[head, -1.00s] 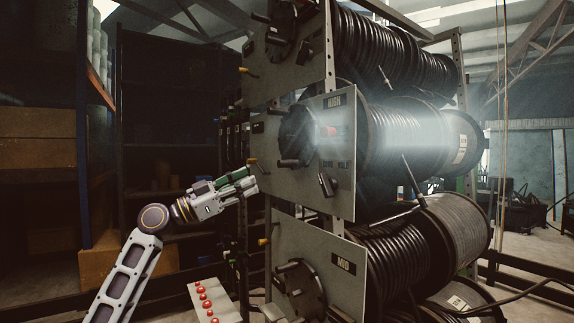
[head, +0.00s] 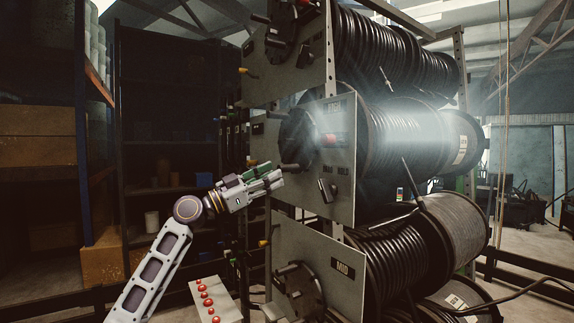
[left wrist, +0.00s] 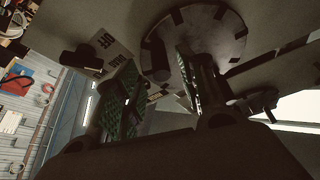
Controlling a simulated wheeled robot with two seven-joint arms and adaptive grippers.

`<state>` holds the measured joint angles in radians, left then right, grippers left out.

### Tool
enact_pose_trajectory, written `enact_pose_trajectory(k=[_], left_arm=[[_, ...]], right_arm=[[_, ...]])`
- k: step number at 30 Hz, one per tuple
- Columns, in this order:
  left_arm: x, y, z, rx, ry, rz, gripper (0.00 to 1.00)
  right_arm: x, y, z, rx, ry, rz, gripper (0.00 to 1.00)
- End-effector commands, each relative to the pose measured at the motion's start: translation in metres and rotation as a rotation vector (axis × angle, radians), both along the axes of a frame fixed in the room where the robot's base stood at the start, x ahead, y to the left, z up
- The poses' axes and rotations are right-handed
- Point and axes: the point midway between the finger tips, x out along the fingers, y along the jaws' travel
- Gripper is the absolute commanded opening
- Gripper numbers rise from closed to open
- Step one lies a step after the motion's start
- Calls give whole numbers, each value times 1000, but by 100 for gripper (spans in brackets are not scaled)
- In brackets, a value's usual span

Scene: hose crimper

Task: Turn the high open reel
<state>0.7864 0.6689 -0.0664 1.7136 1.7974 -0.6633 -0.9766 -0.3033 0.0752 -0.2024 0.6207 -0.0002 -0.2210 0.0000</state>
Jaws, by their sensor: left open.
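The high reel's drum (head: 400,135) is wound with black hose behind a grey panel (head: 335,205) in the middle of the rack. Its dark round hub (head: 297,138) has a peg handle (head: 290,167) at its lower edge. My left gripper (head: 281,178) is open and empty, just left of and below this peg in the head view. In the left wrist view the hub (left wrist: 205,45) lies ahead of the two green-padded fingers (left wrist: 157,85). A black peg shows between the fingers, apparently beyond their tips; I cannot tell whether they touch it. My right gripper is not in view.
A black lever (head: 326,190) sticks out of the panel, right of the hub; it also shows in the left wrist view (left wrist: 82,58). Other hose reels stand above and below, the lower one (head: 300,288) marked MID. A box with red buttons (head: 206,293) is below my left arm.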

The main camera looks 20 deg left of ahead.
Motion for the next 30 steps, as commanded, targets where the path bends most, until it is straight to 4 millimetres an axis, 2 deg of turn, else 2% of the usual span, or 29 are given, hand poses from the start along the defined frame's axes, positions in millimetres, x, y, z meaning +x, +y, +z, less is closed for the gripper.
enact_pose_trajectory(k=[5, 15, 30], left_arm=[[13, -14, 10, -1, 0, -1, 40], [34, -34, 21, -1, 0, -1, 40], [39, -40, 22, 0, 0, 1, 40]], right_arm=[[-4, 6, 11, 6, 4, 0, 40], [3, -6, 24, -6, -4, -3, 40], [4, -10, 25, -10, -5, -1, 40]])
